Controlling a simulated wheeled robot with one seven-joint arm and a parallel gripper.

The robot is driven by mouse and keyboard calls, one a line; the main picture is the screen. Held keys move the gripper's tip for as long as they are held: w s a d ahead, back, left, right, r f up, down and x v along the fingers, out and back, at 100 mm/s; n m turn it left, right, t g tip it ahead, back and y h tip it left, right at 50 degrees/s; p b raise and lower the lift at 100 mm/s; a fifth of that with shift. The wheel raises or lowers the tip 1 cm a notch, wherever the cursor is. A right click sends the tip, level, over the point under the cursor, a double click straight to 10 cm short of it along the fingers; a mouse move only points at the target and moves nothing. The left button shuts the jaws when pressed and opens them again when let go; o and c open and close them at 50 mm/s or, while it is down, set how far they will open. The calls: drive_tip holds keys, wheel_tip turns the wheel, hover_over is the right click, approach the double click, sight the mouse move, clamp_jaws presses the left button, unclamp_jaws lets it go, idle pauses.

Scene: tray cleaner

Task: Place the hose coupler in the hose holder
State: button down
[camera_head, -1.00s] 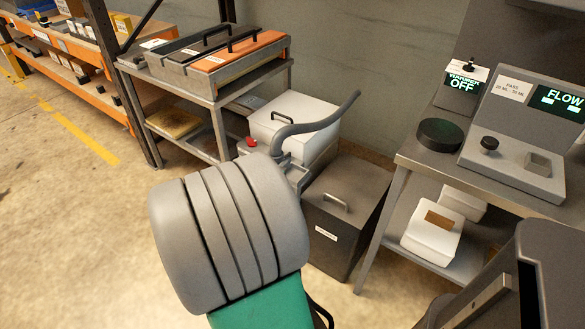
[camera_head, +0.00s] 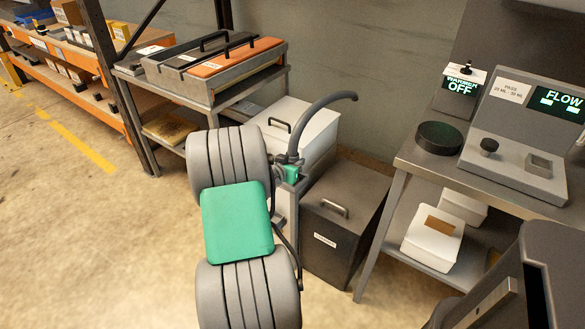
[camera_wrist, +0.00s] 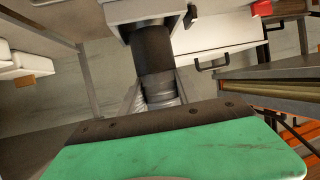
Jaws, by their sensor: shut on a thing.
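My gripper (camera_head: 289,174) is beyond my grey and green arm links, low beside the white box. In the wrist view its jaws (camera_wrist: 160,92) are shut on the hose coupler, a grey ringed fitting (camera_wrist: 162,88) with a dark cylindrical part (camera_wrist: 155,50). The grey hose (camera_head: 310,112) rises from the coupler and curves to the right. A pale grey block (camera_wrist: 150,12) with a small dark knob lies at the cylinder's far end; it may be the hose holder. I cannot tell whether the coupler touches it or is seated. In the head view the coupler is mostly hidden.
A dark lidded bin (camera_head: 340,225) stands right of the gripper, and a white handled box (camera_head: 310,130) stands behind it. A metal table (camera_head: 400,160) with the flow unit is at right. A shelf bench (camera_head: 215,105) is at left. The floor at left is clear.

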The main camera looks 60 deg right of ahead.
drive_tip(key=shift+f, duration=0.95)
drive_tip(key=shift+f+b, duration=0.2)
drive_tip(key=shift+b, duration=0.1)
drive_tip(key=c, duration=0.9)
unclamp_jaws()
drive_tip(key=shift+a+r, duration=0.1)
drive_tip(key=shift+o, duration=0.2)
